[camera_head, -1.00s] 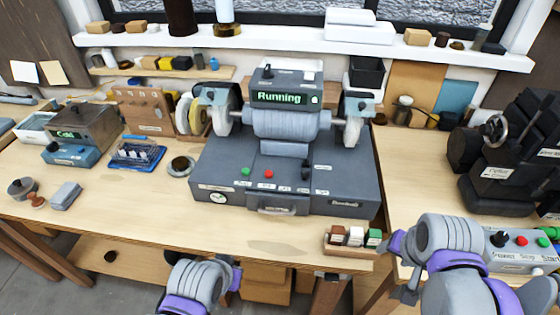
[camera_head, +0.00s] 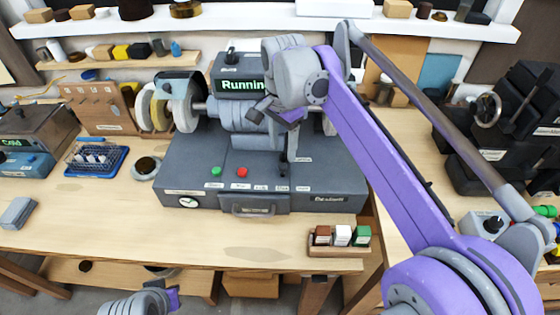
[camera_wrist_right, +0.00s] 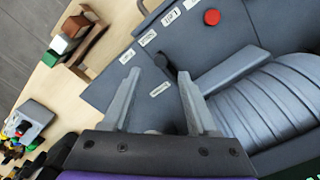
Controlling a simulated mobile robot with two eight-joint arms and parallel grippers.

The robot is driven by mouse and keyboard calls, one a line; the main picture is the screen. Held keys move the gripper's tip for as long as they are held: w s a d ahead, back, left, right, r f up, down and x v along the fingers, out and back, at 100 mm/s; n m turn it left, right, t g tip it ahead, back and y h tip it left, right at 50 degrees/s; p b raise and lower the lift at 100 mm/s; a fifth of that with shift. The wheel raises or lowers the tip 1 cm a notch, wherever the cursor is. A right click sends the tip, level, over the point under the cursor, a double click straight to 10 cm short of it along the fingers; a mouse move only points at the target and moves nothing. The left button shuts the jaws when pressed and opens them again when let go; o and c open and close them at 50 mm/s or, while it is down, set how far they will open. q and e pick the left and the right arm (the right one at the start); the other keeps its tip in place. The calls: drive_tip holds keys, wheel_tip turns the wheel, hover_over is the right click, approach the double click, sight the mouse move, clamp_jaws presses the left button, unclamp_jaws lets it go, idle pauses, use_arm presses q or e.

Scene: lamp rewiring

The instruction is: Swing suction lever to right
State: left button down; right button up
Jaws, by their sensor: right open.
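The suction lever is a small dark lever on the front panel of the grey machine (camera_head: 330,185). In the right wrist view the black lever knob (camera_wrist_right: 163,62) stands between my two grey fingertips, near small white labels. My right gripper (camera_head: 271,135) is open above the panel, and its open fingers also show in the right wrist view (camera_wrist_right: 159,74). I cannot tell whether a finger touches the lever. My left wrist shows at the bottom left edge; its fingers cannot be made out.
The machine's display (camera_head: 241,86) reads Running. A red button (camera_head: 242,172) and green button (camera_head: 216,171) sit left of the lever. A block holder (camera_head: 338,250) stands at the table's front edge. The front table strip is mostly clear.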

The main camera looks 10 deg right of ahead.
sight(283, 166)
wheel_tip(283, 166, down, 6)
drive_tip(key=shift+f, duration=0.1)
clamp_jaws()
idle(0.5)
idle(1.0)
